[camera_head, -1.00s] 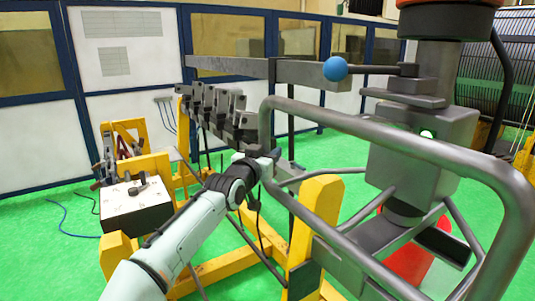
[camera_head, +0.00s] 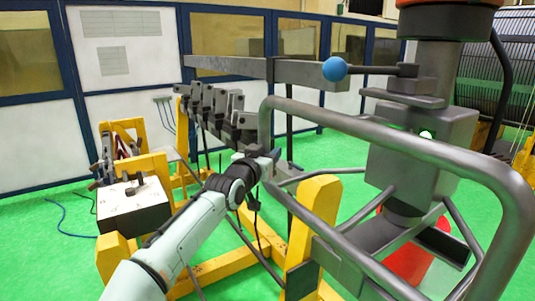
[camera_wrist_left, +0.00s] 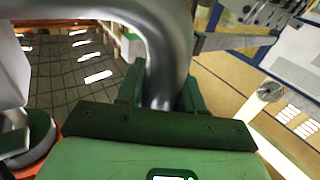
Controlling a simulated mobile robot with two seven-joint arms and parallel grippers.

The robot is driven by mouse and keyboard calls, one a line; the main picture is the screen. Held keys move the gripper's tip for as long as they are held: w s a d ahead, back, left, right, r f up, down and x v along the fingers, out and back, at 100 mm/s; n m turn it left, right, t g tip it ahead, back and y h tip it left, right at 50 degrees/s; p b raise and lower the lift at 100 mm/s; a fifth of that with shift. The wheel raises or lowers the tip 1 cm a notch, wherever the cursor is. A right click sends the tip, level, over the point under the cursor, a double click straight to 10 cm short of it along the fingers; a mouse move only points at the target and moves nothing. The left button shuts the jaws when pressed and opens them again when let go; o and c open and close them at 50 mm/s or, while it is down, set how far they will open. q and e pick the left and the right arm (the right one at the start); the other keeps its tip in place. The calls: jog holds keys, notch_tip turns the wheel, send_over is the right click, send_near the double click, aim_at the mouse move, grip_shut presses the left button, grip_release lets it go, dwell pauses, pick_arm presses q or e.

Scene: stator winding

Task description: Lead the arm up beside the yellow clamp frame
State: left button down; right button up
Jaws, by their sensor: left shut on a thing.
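The yellow clamp frame (camera_head: 222,268) stands on the green floor at the centre and left, with yellow posts and beams and a row of dark grey clamps (camera_head: 215,108) along its top. My left gripper (camera_head: 265,165) is beside it at mid height, shut on the grey tube handle (camera_head: 262,125). In the left wrist view its two green fingers (camera_wrist_left: 160,95) sit on either side of the bent grey tube (camera_wrist_left: 165,50). The fingertips are partly hidden by the tube in the head view. My right gripper is not seen.
A grey machine head with a green light (camera_head: 427,135) hangs at the right, above a red round part (camera_head: 405,262). A blue ball knob (camera_head: 335,69) sticks out near a grey beam (camera_head: 228,66). A white-topped box (camera_head: 133,202) stands at the left.

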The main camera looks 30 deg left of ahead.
pick_arm(q)
jog(key=shift+d+f, duration=0.1)
jog(key=shift+f, duration=0.05)
jog(key=c, duration=0.6)
grip_release()
jog(key=shift+c, duration=0.2)
jog(key=shift+s+d+b, duration=0.15)
jog(key=shift+s+b, duration=0.2)
jog(key=shift+s, duration=0.15)
jog(key=s+d+b, duration=0.2)
jog(key=s+b, duration=0.3)
jog(key=s, duration=0.7)
jog(key=shift+b, duration=0.3)
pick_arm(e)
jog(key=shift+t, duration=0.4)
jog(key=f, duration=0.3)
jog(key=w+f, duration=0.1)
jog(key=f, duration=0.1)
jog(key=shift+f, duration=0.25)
